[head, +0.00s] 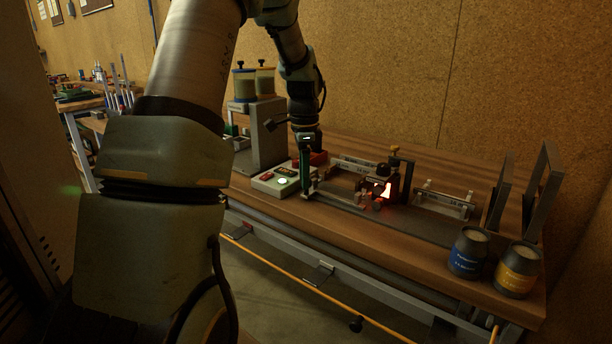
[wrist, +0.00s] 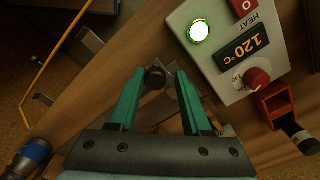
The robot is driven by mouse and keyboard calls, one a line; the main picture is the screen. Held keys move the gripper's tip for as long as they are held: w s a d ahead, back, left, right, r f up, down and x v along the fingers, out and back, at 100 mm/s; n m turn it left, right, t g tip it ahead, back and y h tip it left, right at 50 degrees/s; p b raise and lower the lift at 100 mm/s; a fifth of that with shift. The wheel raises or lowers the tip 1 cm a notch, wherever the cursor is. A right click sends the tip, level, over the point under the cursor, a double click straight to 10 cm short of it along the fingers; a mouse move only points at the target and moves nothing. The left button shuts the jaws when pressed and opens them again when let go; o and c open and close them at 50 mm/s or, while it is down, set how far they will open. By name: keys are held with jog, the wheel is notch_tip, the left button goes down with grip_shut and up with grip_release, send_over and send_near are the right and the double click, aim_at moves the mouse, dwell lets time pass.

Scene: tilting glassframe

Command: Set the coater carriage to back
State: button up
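My gripper (head: 304,188) points down over the left end of the bench device, beside the control box. In the wrist view its two green fingers (wrist: 158,88) are apart. The coater carriage is not plainly identifiable. A dark block with a glowing red and white front (head: 388,190) stands on the long low device farther right and may be part of it. Its lower parts are hard to make out.
A control box (head: 282,179) with a lit button and 120 °C display (wrist: 250,45) is close to the gripper. Blue-labelled (head: 468,252) and yellow-labelled (head: 517,270) jars stand at the bench's right front. Upright grey frames (head: 543,185) stand behind them. A grey stand (head: 262,135) is at left.

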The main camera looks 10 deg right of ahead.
notch_tip(320, 180, up, 11)
jog(key=b, duration=0.1)
dwell(0.6)
jog(key=shift+f, duration=0.15)
jog(key=s+a+f+n+p, duration=0.1)
jog(key=s+a+f+n, duration=0.4)
jog(key=s+a+n, duration=0.2)
jog(key=s+a+f+n+t+p, duration=0.1)
jog(key=s+a+f+n, duration=0.4)
jog(key=s, duration=0.7)
jog(key=a+n, duration=0.2)
jog(key=n, duration=0.2)
jog(key=shift+s+a+f+t, duration=0.15)
jog(key=shift+s+t, duration=0.15)
